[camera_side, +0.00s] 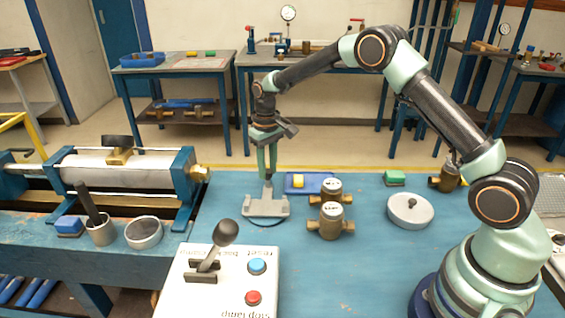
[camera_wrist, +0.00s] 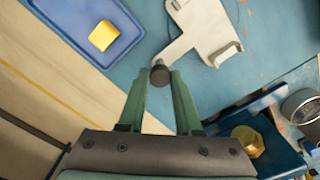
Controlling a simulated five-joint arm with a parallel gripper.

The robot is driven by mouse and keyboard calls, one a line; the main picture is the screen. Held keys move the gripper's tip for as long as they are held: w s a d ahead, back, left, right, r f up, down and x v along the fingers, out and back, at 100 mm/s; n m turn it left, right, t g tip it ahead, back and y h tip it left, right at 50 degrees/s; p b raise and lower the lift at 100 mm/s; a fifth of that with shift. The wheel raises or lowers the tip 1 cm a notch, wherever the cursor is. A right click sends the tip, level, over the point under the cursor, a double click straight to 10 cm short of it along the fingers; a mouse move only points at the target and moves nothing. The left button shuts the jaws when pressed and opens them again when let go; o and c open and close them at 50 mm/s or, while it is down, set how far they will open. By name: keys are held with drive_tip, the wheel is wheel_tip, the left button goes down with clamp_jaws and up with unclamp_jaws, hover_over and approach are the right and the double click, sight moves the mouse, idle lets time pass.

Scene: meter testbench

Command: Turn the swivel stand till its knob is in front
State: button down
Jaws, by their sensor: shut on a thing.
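The swivel stand is a light grey plate with an arm (camera_side: 266,206) on the blue bench, and it also shows at the top of the wrist view (camera_wrist: 208,32). A dark round knob (camera_wrist: 160,75) sits at the end of its arm. The knob is on the side toward the bench's far edge, away from the side camera. My gripper (camera_side: 267,176) points down at it. In the wrist view its two green fingers (camera_wrist: 161,80) are on either side of the knob, shut on it. In the side view the knob is hard to make out at the fingertips.
A blue tray with a yellow block (camera_wrist: 103,36) lies close beside the knob. Brass meters (camera_side: 330,220) stand right of the stand. A control box with a lever (camera_side: 215,280) is in front, and a blue vise-like rig (camera_side: 125,175) is at left. A grey lidded disc (camera_side: 410,210) lies farther right.

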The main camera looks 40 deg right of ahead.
drive_tip(key=c, duration=0.6)
unclamp_jaws()
drive_tip(key=shift+d, duration=0.1)
drive_tip(key=shift+r, duration=0.1)
wheel_tip(320, 180, up, 12)
drive_tip(key=s+r+t, duration=0.3)
drive_tip(key=s+r, duration=0.7)
drive_tip(key=s, duration=0.2)
drive_tip(key=s+f+t, duration=0.2)
drive_tip(key=s+f, duration=0.1)
drive_tip(key=s, duration=0.9)
drive_tip(key=shift+s+a+t, duration=0.2)
drive_tip(key=shift+a+t, duration=0.1)
drive_tip(key=shift+a, duration=0.1)
